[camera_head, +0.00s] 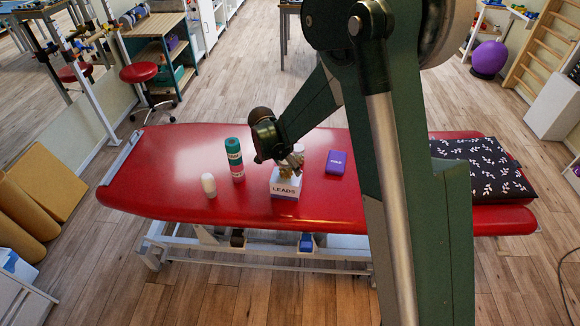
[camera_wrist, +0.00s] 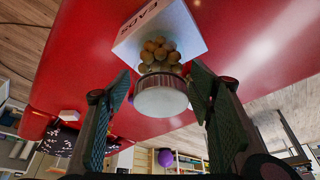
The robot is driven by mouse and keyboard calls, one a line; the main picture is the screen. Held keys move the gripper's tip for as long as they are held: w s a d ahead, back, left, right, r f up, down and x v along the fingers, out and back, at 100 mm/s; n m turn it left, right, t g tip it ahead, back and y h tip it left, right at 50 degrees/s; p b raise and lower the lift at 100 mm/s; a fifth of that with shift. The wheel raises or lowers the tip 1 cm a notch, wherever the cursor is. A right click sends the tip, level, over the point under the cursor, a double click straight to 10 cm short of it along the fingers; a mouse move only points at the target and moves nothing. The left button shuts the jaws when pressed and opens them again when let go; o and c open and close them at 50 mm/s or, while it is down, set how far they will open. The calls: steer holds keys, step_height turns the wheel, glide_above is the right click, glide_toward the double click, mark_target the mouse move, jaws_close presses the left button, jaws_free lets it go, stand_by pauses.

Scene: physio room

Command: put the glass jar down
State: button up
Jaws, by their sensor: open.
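The glass jar (camera_wrist: 158,57) has a pale lid (camera_wrist: 160,100) and holds several round brown balls. In the wrist view it appears to rest on the white box labelled LEADS (camera_wrist: 180,22); the exact contact is hard to see. In the head view the box (camera_head: 284,191) is on the red treatment table, and the jar (camera_head: 286,171) is partly hidden by my gripper. My gripper (camera_wrist: 160,84) is open, with one finger on each side of the jar's lid end and visible gaps between fingers and jar.
A purple box (camera_head: 336,162) lies to the right. A leaf-patterned black cushion (camera_head: 485,165) covers the right end. The table's left part is clear.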

steer(key=p+v, duration=0.1)
steer(key=v, duration=0.9)
steer(key=shift+r, duration=0.15)
stand_by(0.4)
steer(key=shift+r, duration=0.1)
steer(key=shift+d+r, duration=0.2)
steer(key=shift+d, duration=0.05)
steer(key=s+d+r+n+t+y, duration=0.1)
steer(key=s+d+r+n, duration=0.1)
steer(key=s+d+r, duration=0.6)
steer(key=s+d+r+n+y, duration=0.1)
steer(key=s+d+r+n, duration=0.2)
steer(key=s+d+r, duration=0.6)
steer(key=s+d+n+t+y, duration=0.1)
steer(key=s+d+n, duration=0.3)
steer(key=s+d, duration=0.9)
steer(key=s+t, duration=0.1)
steer(key=s, duration=0.2)
steer(key=shift+s+d+r+t, duration=0.25)
steer(key=shift+s+r+t, duration=0.1)
steer(key=shift+s+t, duration=0.05)
